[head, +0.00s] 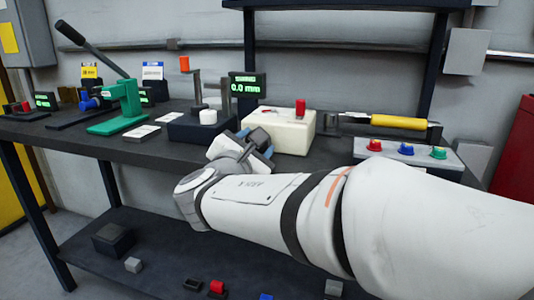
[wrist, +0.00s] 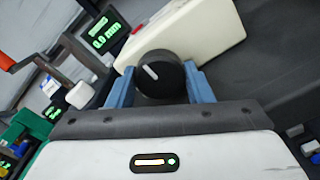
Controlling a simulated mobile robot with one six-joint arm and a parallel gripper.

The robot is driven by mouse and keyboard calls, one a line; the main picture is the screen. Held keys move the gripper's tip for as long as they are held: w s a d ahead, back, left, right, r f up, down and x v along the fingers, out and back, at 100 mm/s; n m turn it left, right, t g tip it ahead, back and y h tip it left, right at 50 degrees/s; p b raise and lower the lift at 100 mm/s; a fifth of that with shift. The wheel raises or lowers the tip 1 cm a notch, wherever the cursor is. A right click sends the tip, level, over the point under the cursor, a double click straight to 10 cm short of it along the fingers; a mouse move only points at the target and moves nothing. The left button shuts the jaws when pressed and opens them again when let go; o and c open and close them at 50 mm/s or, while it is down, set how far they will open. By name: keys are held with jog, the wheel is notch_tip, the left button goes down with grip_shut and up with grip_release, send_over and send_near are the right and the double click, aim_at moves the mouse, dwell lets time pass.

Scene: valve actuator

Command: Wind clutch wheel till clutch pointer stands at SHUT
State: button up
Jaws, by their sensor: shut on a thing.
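A round black knob (wrist: 160,75) with a white line on its face shows in the wrist view, and I take it for the clutch wheel. It sits beside a cream box (wrist: 188,32), which also shows in the head view (head: 285,132). My gripper (wrist: 160,88) has its blue fingers on both sides of the knob and is shut on it. In the head view my gripper (head: 256,145) is at the front left of the cream box, and the knob is hidden. The white line points to the upper left in the wrist view. I cannot make out the clutch pointer or a SHUT mark.
A red lever (head: 300,106) stands on the cream box. A display (head: 249,86) reading 0.0 mm and a dark stand with a white knob (head: 208,117) are close on the left. A green press (head: 120,105) is farther left. A yellow-handled tool (head: 399,121) and a button box (head: 412,153) are right.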

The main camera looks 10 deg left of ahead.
jog(key=shift+m, duration=0.3)
jog(key=o, duration=1)
jog(key=shift+s+f, duration=0.15)
